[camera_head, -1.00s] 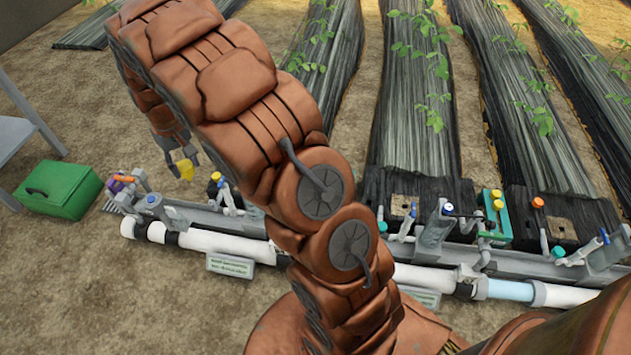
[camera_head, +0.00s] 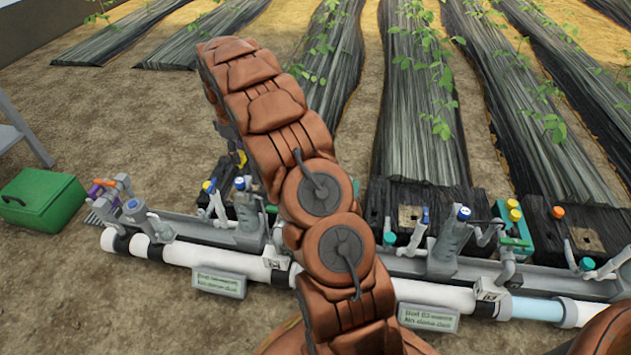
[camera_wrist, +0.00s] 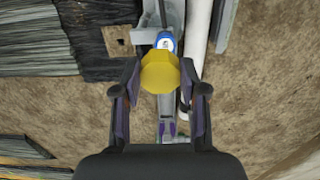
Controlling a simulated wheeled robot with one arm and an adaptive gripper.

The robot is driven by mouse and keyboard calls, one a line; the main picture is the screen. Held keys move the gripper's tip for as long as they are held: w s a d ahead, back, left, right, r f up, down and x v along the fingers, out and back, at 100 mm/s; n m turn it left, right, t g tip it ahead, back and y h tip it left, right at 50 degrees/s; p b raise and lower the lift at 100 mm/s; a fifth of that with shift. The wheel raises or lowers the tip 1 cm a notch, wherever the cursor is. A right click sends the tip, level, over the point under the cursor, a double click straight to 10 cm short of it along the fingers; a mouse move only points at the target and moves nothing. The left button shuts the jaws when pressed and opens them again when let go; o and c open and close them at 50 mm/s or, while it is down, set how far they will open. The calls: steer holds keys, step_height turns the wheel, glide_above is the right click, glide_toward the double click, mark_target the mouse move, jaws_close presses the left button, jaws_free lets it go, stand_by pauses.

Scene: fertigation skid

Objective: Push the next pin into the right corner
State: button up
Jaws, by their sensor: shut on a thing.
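My gripper (camera_wrist: 160,88) is shut on a yellow octagonal piece (camera_wrist: 160,72) in the wrist view. The dark fingers press it from both sides. Beneath it runs a grey rail with fittings, and a blue cap (camera_wrist: 165,42) with a white mark shows just past its edge. I cannot make out a pin or a corner clearly in either view. Purple and orange parts (camera_head: 100,184) sit on fittings at the left end of the rail.
A white pipe (camera_head: 205,252) runs along the front of the grey rail, with two sign plates (camera_head: 218,284) (camera_head: 428,317) before it. Blue-capped (camera_head: 464,213) and yellow-capped (camera_head: 514,208) fittings stand along it. A green box (camera_head: 45,200) lies at the left on bare soil. Black-covered beds (camera_head: 425,110) lie behind.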

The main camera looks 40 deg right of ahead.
steer(key=s+d+f+n, duration=0.4)
steer(key=d+f+n, duration=0.1)
steer(key=d+f, duration=0.65)
steer(key=s+d+f+n, duration=0.4)
steer(key=d+f, duration=0.7)
steer(key=d, duration=0.2)
step_height(320, 180, down, 10)
steer(key=b, duration=0.4)
steer(key=shift+w, duration=0.15)
steer(key=shift+w, duration=0.1)
steer(key=shift+f, duration=0.6)
stand_by(0.4)
steer(key=o, duration=1.2)
steer(key=shift+f, duration=0.1)
